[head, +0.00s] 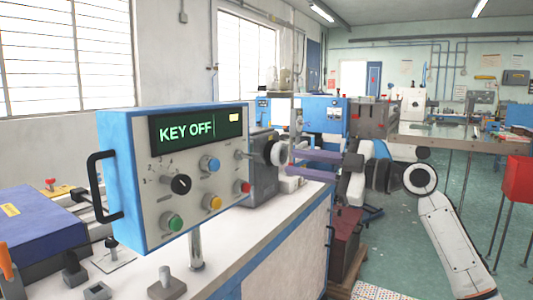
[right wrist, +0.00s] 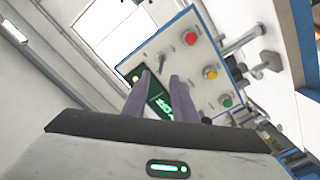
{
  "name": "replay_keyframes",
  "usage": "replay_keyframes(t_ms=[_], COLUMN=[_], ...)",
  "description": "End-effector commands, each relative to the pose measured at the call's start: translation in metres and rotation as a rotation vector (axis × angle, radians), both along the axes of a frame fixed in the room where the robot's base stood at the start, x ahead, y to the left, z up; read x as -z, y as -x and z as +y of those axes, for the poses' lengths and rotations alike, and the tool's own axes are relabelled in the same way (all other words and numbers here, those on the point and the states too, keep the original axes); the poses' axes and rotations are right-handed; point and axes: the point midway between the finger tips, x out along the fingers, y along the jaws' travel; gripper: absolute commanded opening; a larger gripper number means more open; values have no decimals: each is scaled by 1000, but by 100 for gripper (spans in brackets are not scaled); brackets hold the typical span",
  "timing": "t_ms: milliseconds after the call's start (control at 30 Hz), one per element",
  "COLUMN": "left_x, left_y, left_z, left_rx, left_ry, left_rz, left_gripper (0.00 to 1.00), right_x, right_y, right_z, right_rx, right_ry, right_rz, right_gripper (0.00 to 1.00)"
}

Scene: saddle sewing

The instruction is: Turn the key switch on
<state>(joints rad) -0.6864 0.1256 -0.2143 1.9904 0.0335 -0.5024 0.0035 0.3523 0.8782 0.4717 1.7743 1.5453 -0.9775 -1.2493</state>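The blue-framed control box (head: 140,150) stands on a post on the white bench, its display (head: 186,130) reading "KEY OFF". A small metal key or lever switch (head: 241,155) is at the panel's upper right, above the red button. It also shows in the right wrist view (right wrist: 162,62), just beyond the fingertips. My right gripper (head: 290,161) is to the right of the box, its purple fingers apart and empty, pointing at the panel. In the right wrist view its fingers (right wrist: 160,78) partly cover the display and panel. My left gripper is out of view.
The panel also carries a black knob (head: 180,184) and blue (head: 209,164), yellow (head: 212,202), green (head: 175,223) and red (head: 243,187) buttons. A grey machine (head: 262,170) stands behind the box. A purple-blue block (head: 35,235) lies at left.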

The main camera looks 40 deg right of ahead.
Motion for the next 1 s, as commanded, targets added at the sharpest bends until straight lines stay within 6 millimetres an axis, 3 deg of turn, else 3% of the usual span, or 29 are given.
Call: replay_keyframes(t_ms=[300,500,900,1000], left_x=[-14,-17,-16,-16], left_y=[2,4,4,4], left_z=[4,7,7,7], left_rx=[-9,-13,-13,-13], left_ry=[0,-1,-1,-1], left_rz=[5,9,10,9], left_gripper=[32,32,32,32], right_x=[-2,0,2,2], right_y=[-54,-78,-86,-85], right_z=[23,33,36,36], right_rx=[-1,-1,0,0], right_ry=[-5,-3,0,-1], right_rz=[0,2,3,3], right_gripper=[25,25,25,8])
